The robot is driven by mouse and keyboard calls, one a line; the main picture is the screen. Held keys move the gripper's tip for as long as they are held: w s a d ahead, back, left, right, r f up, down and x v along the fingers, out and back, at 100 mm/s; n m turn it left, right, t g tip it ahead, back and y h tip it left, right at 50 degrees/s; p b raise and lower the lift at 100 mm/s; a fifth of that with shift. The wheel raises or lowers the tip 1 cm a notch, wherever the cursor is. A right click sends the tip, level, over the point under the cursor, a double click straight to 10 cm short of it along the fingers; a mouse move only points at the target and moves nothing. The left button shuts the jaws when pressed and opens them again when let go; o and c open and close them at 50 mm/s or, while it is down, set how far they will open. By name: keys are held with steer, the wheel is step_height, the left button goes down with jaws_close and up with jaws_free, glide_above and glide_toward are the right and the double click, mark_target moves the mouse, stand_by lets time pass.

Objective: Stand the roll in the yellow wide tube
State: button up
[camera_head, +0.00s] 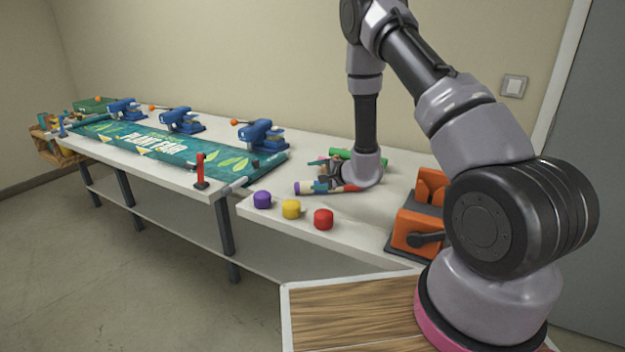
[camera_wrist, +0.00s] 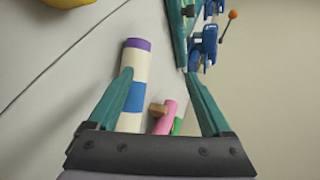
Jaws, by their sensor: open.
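A pale roll with a purple end and a blue band lies on the table in the wrist view (camera_wrist: 136,62); its purple end also shows in the head view (camera_head: 298,188). My gripper (camera_head: 321,174) is open and low over the table beside the rolls. In the wrist view my gripper (camera_wrist: 158,74) has its left teal finger overlapping the roll's edge; contact cannot be told. A short yellow cylinder (camera_head: 291,209) stands at the table's front edge, between a purple cylinder (camera_head: 262,200) and a red cylinder (camera_head: 323,219). I cannot tell whether the yellow one is the wide tube.
A pink piece (camera_wrist: 168,117) and a small brown piece (camera_wrist: 157,110) lie beside the roll. A green roll (camera_head: 374,160) lies behind my gripper. An orange machine (camera_head: 416,226) stands at the right. A green banner (camera_head: 170,146) and several blue devices (camera_head: 258,136) fill the left table.

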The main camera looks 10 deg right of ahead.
steer(key=v, duration=1)
steer(key=s+a+r+n+g+y, duration=0.2)
steer(key=s+a+r+y, duration=0.15)
steer(key=r, duration=0.45)
steer(key=s+a+r+n+g+y, duration=0.15)
steer(key=a+r, duration=0.25)
steer(key=r, duration=0.4)
steer(key=s+r+n+g, duration=0.4)
steer(key=s+r, duration=0.4)
steer(key=s, duration=0.1)
steer(key=s+d+r+n+t+h, duration=0.1)
steer(key=s+d+r+t+h, duration=0.3)
steer(key=s+d+r+h, duration=0.6)
steer(key=s+d+r, duration=0.1)
steer(key=s+d, duration=0.3)
steer(key=shift+n, duration=0.35)
steer(key=shift+d, duration=0.15)
